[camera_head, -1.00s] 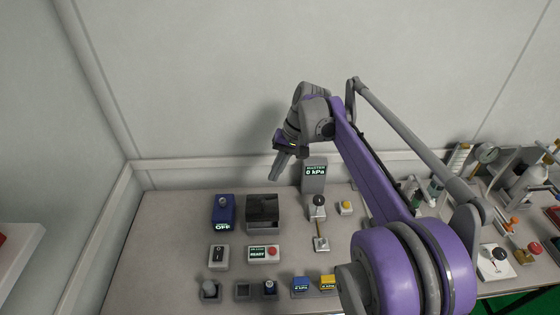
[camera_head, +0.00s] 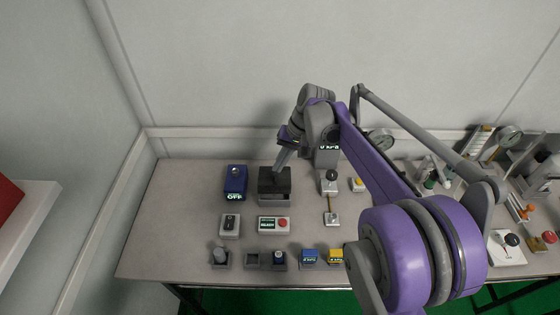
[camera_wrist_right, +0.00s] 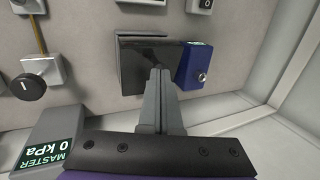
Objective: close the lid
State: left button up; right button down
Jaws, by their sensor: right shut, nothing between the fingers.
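A dark grey box with a dark lid (camera_head: 270,184) stands at the back left of the bench. It also shows in the right wrist view (camera_wrist_right: 135,75), just beyond my fingers. I cannot tell whether the lid lies fully flat on the box. My right gripper (camera_head: 277,170) is shut and empty, pointing down at the back part of the lid. In the right wrist view its fingers (camera_wrist_right: 159,73) reach over the lid's glossy face, at or very near it; contact is not clear. My left gripper is not in view.
A blue unit reading OFF (camera_head: 235,181) stands close left of the box. The grey MASTER gauge block (camera_wrist_right: 48,140) and a lever unit (camera_head: 330,182) are to the right. Bare bench lies at far left.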

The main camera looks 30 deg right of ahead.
aim_at(274, 184)
jog(key=shift+s+a+f+t+h, duration=0.15)
jog(key=shift+s+a+f+t, duration=0.1)
jog(key=shift+s, duration=0.15)
jog(key=shift+s+a+f+t+h, duration=0.15)
jog(key=shift+s+a+t, duration=0.1)
jog(key=shift+s, duration=0.1)
jog(key=shift+s+a+f+t, duration=0.3)
jog(key=shift+s+a+f, duration=0.05)
jog(key=shift+s+f, duration=0.35)
jog(key=shift+w+r, duration=0.15)
